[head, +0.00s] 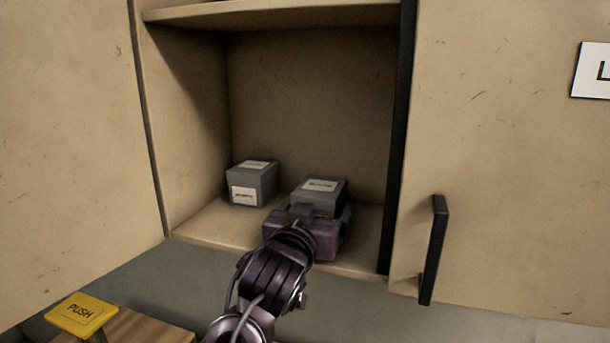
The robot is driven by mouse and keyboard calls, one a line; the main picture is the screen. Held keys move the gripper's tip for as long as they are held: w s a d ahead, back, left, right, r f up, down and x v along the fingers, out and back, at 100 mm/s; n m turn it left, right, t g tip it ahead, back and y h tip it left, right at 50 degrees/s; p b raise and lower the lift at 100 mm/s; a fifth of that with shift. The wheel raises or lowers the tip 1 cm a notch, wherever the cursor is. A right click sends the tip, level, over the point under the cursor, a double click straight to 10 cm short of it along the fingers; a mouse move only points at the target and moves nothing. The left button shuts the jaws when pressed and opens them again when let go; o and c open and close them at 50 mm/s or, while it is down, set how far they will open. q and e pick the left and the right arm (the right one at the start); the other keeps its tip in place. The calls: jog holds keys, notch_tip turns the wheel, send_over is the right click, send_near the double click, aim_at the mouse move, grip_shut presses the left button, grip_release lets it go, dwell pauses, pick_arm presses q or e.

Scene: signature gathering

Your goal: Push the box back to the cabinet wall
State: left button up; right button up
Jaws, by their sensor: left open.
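A grey box (322,188) with a white label on top sits in the open cabinet compartment, right of the middle of its shelf. My left gripper (318,212) is at the near side of this box, inside the shelf's front edge, and covers its front. The gripper is open; its fingertips are partly hidden, and I cannot tell if they touch the box. A second grey box (258,183) with labels on top and front stands to the left, near the cabinet's back wall (310,110). My right gripper is not in view.
The compartment's side wall (190,130) is at the left, and a dark vertical edge (398,140) bounds it at the right. A door panel with a black handle (433,250) is further right. The shelf's left front is free.

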pick_arm(q)
jog(key=shift+p+x, duration=0.4)
jog(key=shift+x, duration=1)
jog(key=shift+b+v, duration=1)
jog(key=shift+v, duration=1.85)
jog(key=b+v, duration=0.1)
jog(key=v, duration=0.2)
jog(key=shift+s+f+b, duration=0.1)
jog(key=shift+s+b, duration=0.15)
jog(key=shift+b, duration=0.05)
jog(key=shift+s+a, duration=0.25)
jog(key=shift+s, duration=0.35)
